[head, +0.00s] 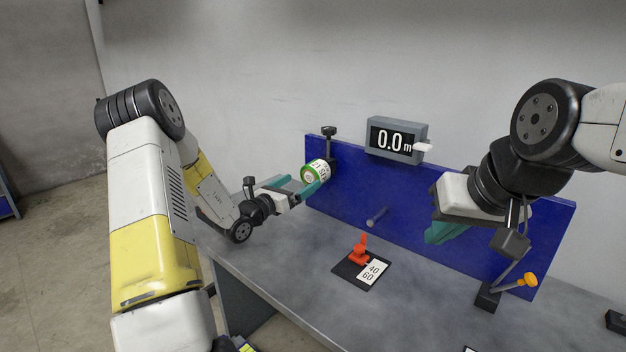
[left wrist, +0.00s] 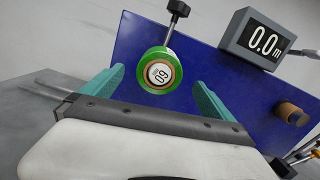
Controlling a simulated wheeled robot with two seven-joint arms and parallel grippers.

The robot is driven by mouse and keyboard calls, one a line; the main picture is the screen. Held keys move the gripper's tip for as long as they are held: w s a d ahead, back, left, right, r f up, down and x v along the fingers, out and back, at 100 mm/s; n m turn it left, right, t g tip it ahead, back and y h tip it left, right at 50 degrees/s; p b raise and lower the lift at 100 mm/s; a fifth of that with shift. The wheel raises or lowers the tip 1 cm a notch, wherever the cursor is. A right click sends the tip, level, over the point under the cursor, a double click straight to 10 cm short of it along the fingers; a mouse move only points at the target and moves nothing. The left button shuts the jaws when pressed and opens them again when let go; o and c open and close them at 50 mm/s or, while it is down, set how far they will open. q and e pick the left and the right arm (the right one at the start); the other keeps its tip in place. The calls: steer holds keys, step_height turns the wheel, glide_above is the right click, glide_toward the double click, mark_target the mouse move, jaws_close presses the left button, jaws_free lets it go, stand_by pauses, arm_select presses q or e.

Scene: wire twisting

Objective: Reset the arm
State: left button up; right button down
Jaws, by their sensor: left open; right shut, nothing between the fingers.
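My left gripper (head: 301,187) is open, its teal fingers pointing at a green-rimmed spool (head: 315,172) with a white label. In the left wrist view the spool (left wrist: 160,72) shows between and beyond the spread fingertips (left wrist: 160,80), with blue panel visible on both sides. I cannot tell whether the fingers reach around it. The spool is by a black knobbed post (head: 329,140) at the left of the blue panel (head: 345,209). My right gripper (head: 445,231) is shut and empty in front of the panel's right half.
A digital display (head: 396,140) reading 0.0 m sits on the panel's top edge. A grey peg (head: 377,216) sticks out below. A red fixture (head: 359,250) and a 40/60 card (head: 372,271) sit on the grey table (head: 290,262). An orange-knobbed lever (head: 527,280) stands at the right.

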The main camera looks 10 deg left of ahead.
arm_select(q)
steer(key=shift+s+a, duration=0.1)
steer(key=shift+s, duration=0.15)
steer(key=shift+r, duration=0.1)
